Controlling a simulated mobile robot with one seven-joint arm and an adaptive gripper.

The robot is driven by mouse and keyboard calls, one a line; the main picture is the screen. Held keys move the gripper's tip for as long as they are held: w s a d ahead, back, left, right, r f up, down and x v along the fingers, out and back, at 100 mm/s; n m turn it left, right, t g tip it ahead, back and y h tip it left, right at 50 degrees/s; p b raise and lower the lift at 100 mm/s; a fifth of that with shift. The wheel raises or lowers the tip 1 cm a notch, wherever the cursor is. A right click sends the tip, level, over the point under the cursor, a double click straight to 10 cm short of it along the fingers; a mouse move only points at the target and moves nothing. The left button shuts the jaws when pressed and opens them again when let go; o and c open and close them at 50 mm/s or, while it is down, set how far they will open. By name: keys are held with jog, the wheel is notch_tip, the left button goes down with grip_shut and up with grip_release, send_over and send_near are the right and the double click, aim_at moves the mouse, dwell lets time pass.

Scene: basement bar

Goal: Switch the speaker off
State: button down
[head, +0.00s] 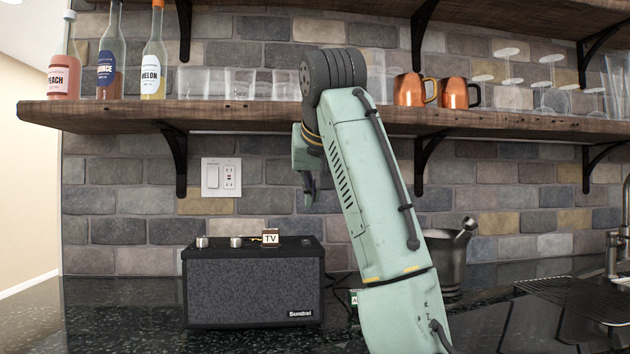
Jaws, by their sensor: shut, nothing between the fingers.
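The speaker (253,292) is a dark box with a grey mesh front and a "Sundrel" badge. It stands upright on the counter at the lower left of the head view. Its black top carries two silvery knobs, one at the left (202,242) and one nearer the middle (236,242). A small "TV" tag (270,237) stands beside the knobs. A small dark part (305,242) shows near the top's right end. My gripper (309,196) is shut and empty, pointing down above the speaker's right end, apart from it.
The wooden shelf (140,113) above holds bottles, glasses and copper mugs (409,90). Black brackets (180,160) hang below it. A wall switch and outlet plate (221,177) is behind. A metal bucket (447,258) and a sink faucet (613,250) are at the right. The counter left of the speaker is clear.

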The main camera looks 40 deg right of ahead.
aim_at(310, 243)
jog(key=x, duration=0.4)
notch_tip(310, 243, down, 3)
jog(key=shift+r+b, duration=0.2)
jog(key=shift+b, duration=0.3)
jog(key=shift+w+f, duration=0.15)
jog(key=shift+f, duration=0.45)
jog(key=shift+d+p, duration=0.25)
jog(key=shift+p, duration=0.15)
